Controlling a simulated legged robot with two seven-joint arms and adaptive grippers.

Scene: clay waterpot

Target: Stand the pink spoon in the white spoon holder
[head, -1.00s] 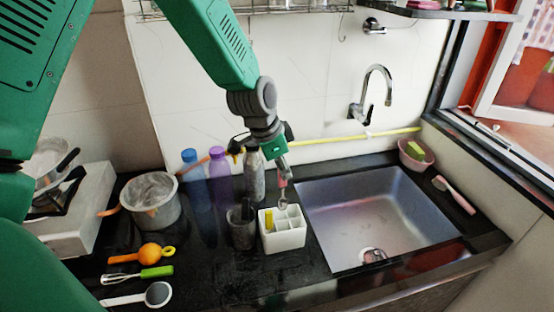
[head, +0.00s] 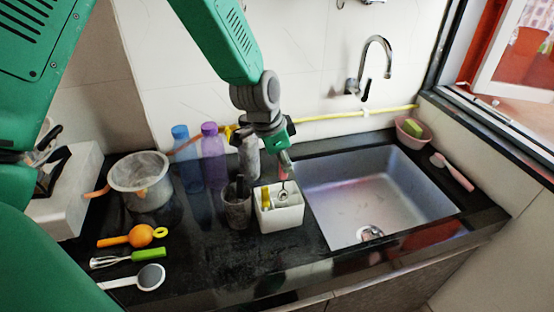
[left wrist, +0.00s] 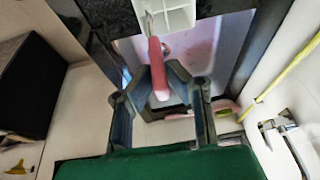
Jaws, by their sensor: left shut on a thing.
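The white spoon holder (head: 281,219) stands on the black counter left of the sink, with a yellow item in its left part. My left gripper (head: 287,163) is above the holder's back right side, shut on the pink spoon (head: 290,174). The spoon points down, its metal end at the holder's open top; I cannot tell how deep it reaches or in which compartment. In the left wrist view the gripper (left wrist: 161,78) grips the pink handle (left wrist: 155,55), and the white holder (left wrist: 168,16) is at the top edge. My right gripper is out of view.
A dark cup (head: 237,208) stands close left of the holder, with a grey bottle (head: 249,160) behind. Purple (head: 212,152) and blue bottles (head: 184,155) and a pot (head: 141,180) are further left. The sink (head: 375,200) is right. Utensils lie at front left.

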